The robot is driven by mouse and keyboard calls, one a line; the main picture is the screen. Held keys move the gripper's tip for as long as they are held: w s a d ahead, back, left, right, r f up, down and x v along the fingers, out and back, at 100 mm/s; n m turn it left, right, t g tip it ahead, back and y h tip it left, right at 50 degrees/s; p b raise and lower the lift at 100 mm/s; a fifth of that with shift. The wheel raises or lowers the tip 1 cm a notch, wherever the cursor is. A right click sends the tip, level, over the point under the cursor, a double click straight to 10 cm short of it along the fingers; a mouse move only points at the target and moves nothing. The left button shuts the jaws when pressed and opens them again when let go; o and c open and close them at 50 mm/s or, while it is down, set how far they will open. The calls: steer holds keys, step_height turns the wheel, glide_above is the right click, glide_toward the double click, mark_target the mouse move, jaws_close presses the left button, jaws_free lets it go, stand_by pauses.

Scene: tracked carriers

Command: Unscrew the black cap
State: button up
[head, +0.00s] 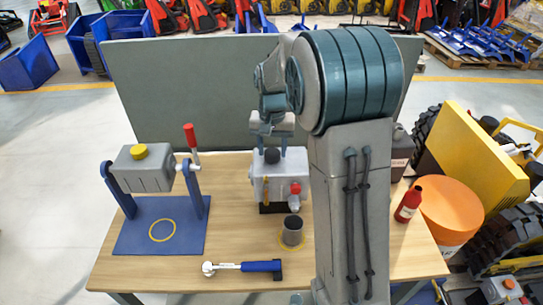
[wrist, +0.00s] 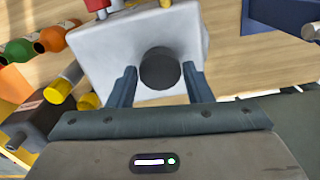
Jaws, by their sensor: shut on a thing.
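The black cap (wrist: 160,68) is a dark round knob on top of a light grey housing (wrist: 104,45). In the head view the cap (head: 272,156) stands on the grey housing (head: 263,186), which has a red knob on its front. My gripper (wrist: 159,70) has one blue finger on each side of the cap and is shut on it. In the head view my gripper (head: 272,141) comes down from above, and its fingertips are small and partly hidden. The cap's underside and threads are hidden.
A blue stand (head: 160,226) holds a grey box with a yellow cap and a red-handled lever at left. A grey panel (head: 190,95) rises behind the table.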

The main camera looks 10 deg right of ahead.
steer(key=shift+r, duration=0.25)
steer(key=shift+r+p, duration=1)
steer(key=shift+r, duration=0.2)
steer(key=shift+r, duration=0.1)
steer(key=shift+r+p, duration=0.95)
steer(key=shift+r, duration=0.7)
steer(key=o, duration=0.4)
steer(key=c, duration=0.4)
